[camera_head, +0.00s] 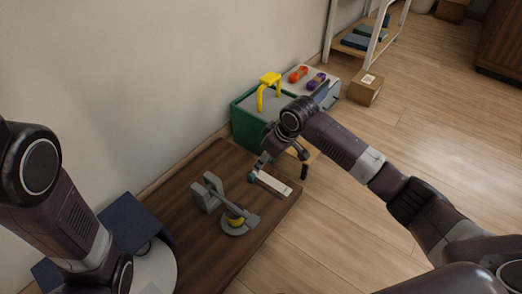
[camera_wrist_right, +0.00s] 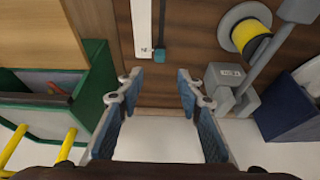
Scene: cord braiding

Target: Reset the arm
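My right gripper (camera_head: 278,166) is above the right part of the dark brown table. In the right wrist view the right gripper (camera_wrist_right: 158,84) has its fingers spread, with nothing between them. My left arm comes in at the left, but its gripper does not show. A grey stand (camera_head: 208,193) and a grey disc with a yellow spool (camera_head: 236,221) are on the table; the spool also shows in the right wrist view (camera_wrist_right: 252,38). A white strip (camera_head: 274,183) lies near the right gripper, apart from it in the right wrist view (camera_wrist_right: 142,22). No braiding cord can be made out.
A green bin (camera_head: 246,128) with a yellow handle (camera_head: 269,80) stands behind the table by the wall. Orange (camera_head: 298,74) and purple (camera_head: 317,81) items lie beyond it. A dark blue box (camera_head: 137,222) is at the left. The floor at the right is mostly clear.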

